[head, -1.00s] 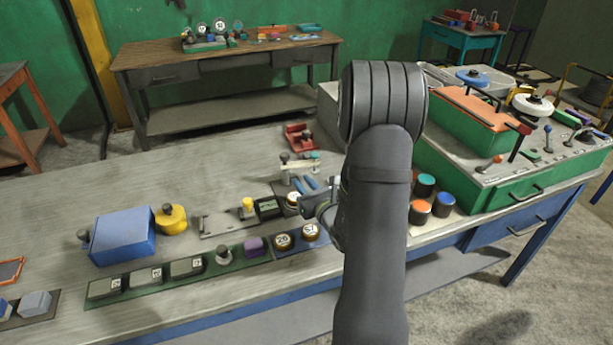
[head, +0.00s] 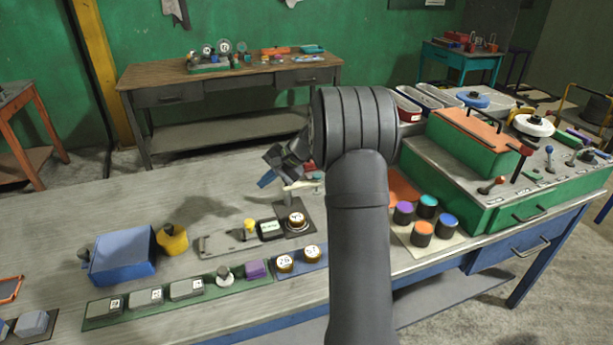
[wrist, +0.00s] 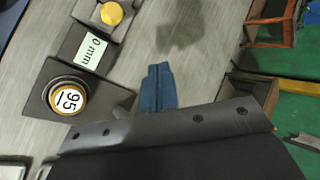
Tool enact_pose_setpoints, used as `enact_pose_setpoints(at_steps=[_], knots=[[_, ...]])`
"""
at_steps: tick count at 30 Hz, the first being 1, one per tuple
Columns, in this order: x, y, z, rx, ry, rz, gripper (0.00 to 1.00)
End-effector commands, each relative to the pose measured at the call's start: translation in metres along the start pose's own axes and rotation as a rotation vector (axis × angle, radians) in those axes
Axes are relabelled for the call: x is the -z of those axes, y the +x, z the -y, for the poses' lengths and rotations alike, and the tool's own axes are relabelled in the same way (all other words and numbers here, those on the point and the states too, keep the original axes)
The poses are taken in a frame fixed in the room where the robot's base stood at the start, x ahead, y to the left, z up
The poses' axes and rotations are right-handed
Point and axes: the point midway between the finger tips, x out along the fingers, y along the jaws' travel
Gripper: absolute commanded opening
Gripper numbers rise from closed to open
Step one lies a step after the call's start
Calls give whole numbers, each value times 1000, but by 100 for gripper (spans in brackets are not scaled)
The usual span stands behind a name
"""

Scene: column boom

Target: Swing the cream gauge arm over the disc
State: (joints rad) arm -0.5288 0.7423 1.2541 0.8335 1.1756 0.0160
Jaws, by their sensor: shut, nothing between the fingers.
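The cream gauge arm (head: 301,186) is a short bar on a dark stand, partly hidden behind my arm in the head view. The numbered disc (head: 296,220) sits in front of it on a dark plate; the bar appears behind the disc, not across it. The disc also shows uncovered in the wrist view (wrist: 68,97), where I cannot make out the cream arm. My gripper (head: 266,181) is shut and empty, raised just left of and behind the cream arm. Its blue fingertips (wrist: 160,85) are together in the wrist view, apart from the disc.
A "0 mm" display (wrist: 90,51) and a yellow knob (head: 250,225) stand beside the disc. Two more numbered discs (head: 312,252) sit in front. Several coloured cylinders (head: 423,233) stand to the right. The bench behind and left of the gauge is clear.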

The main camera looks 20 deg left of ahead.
Motion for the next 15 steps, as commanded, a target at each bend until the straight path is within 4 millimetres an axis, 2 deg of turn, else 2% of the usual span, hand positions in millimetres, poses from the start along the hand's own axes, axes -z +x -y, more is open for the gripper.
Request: enact_pose_setpoints(at_steps=[7, 15], knots=[[53, -44, 7, -331, -328, -154, 0], [114, -91, -18, -621, -547, -281, 0]])
